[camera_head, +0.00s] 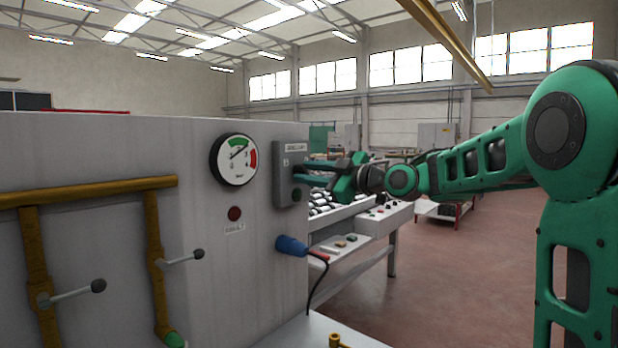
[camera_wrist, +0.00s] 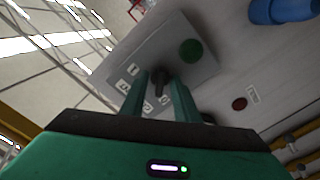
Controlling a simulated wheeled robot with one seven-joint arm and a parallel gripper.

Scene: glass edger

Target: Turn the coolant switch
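A grey switch box (camera_head: 290,150) is fixed on the right end of the pale machine panel, with a small label at its top. In the wrist view the box (camera_wrist: 200,66) shows tilted, with a dark switch knob (camera_wrist: 158,78), a round green button (camera_wrist: 191,51) and several small white position labels. My gripper (camera_head: 303,173) reaches in from the right, its fingers at the face of the box. In the wrist view the fingers (camera_wrist: 161,86) stand apart on either side of the knob; firm contact cannot be made out. In the head view the fingers hide the knob.
A dial gauge (camera_head: 234,160) sits left of the box, with a red button (camera_head: 235,213) below. A blue plug (camera_head: 291,245) with a cable sticks out under the box. Yellow pipes (camera_head: 88,191) with lever handles are at left. A workbench stands behind my gripper.

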